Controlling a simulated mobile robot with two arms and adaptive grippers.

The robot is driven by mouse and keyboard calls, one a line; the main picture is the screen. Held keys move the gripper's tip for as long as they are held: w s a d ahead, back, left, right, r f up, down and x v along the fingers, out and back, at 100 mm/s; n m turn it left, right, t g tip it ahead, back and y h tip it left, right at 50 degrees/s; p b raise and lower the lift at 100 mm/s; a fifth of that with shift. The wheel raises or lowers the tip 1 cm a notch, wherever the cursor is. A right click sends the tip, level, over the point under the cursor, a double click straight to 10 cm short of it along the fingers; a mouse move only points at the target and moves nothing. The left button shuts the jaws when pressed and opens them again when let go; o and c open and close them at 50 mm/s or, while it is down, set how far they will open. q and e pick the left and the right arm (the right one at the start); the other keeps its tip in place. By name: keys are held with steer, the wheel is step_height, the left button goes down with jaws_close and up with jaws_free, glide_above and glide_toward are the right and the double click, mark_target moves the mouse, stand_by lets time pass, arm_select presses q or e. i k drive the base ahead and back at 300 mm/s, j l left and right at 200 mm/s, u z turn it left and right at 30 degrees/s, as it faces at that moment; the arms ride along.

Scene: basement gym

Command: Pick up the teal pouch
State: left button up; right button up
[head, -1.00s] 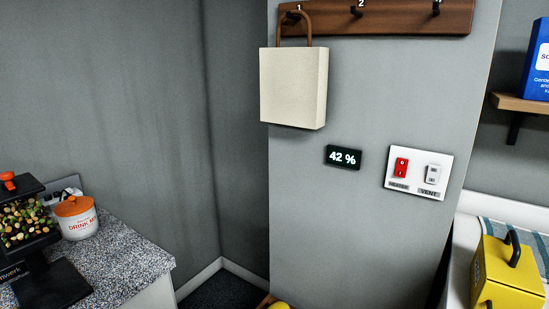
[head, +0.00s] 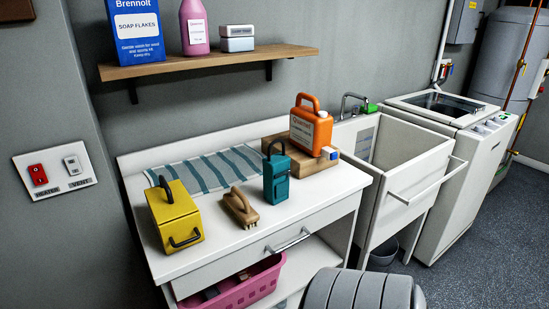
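The teal pouch (head: 277,179) stands upright near the front edge of the white table (head: 172,265) in the head view. It has a dark loop handle on top and its whole front face shows. A wooden brush (head: 241,208) lies just left of it, and a wooden block (head: 327,165) is behind it to the right. Neither of my grippers is in view.
A yellow box (head: 174,218) stands at the table's left, with a striped towel (head: 205,168) behind. An orange jug (head: 311,128) stands on the block. A shelf (head: 205,62) hangs above. A grey rounded object (head: 350,290) fills the bottom foreground. A sink (head: 410,165) adjoins on the right.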

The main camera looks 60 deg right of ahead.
mark_target(276, 167)
steer(key=z, duration=2.05)
steer(key=i+l, duration=0.05)
